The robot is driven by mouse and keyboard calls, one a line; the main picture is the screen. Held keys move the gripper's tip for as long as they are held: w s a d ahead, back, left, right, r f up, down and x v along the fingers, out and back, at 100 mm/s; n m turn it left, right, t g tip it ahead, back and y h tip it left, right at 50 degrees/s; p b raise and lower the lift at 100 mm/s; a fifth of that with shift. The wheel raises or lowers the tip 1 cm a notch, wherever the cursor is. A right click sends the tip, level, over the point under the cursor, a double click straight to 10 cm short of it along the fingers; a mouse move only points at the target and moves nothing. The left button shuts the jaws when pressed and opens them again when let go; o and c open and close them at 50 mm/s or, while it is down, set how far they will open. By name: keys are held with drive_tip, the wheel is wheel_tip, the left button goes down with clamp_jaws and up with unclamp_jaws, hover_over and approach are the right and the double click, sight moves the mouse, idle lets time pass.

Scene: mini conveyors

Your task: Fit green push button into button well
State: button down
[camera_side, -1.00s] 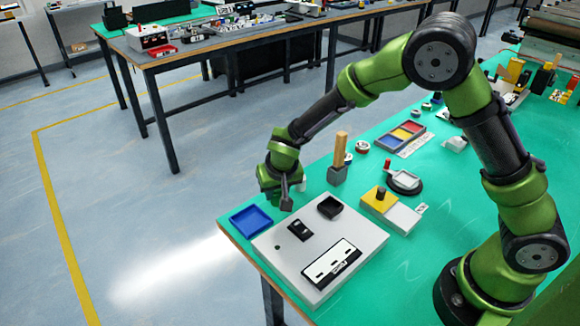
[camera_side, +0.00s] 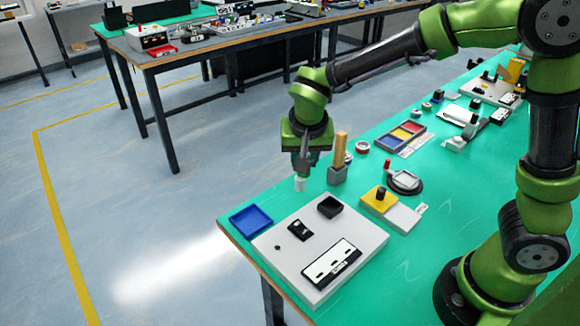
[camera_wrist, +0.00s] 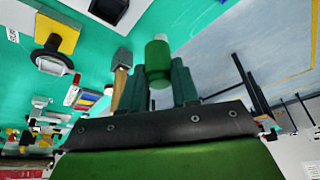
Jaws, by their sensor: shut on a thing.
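My gripper (camera_side: 301,160) points down above the far left table edge. In the wrist view its fingers (camera_wrist: 172,85) are shut on the green push button (camera_wrist: 158,56), a green cylinder. A white piece (camera_wrist: 162,37) shows at the button's far end. In the side view a white piece (camera_side: 299,184) shows just below the fingers; I cannot tell if it belongs to the button. The grey panel (camera_side: 352,228) lies in front of the gripper, apart from it. A small dark round spot (camera_side: 277,247) on its left part may be the button well; I cannot tell surely.
The panel carries a black switch (camera_side: 299,230), a black open box (camera_side: 329,207) and a white plate (camera_side: 331,264). A blue tray (camera_side: 251,220) lies beside it. A block with an upright wooden handle (camera_side: 340,152) stands close right of my gripper. A yellow-and-grey fixture (camera_side: 400,215) lies farther right.

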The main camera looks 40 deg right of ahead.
drive_tip(key=s+d+m+g+h, duration=0.1)
drive_tip(key=s+d+m, duration=0.2)
drive_tip(key=s+m, duration=0.15)
drive_tip(key=m, duration=0.1)
approach(333, 203)
drive_tip(key=shift+h, duration=0.3)
drive_tip(key=x, duration=0.4)
drive_tip(key=shift+w+f, duration=0.15)
drive_tip(key=shift+f, duration=0.25)
drive_tip(key=shift+f, duration=0.1)
drive_tip(key=c, duration=0.8)
unclamp_jaws()
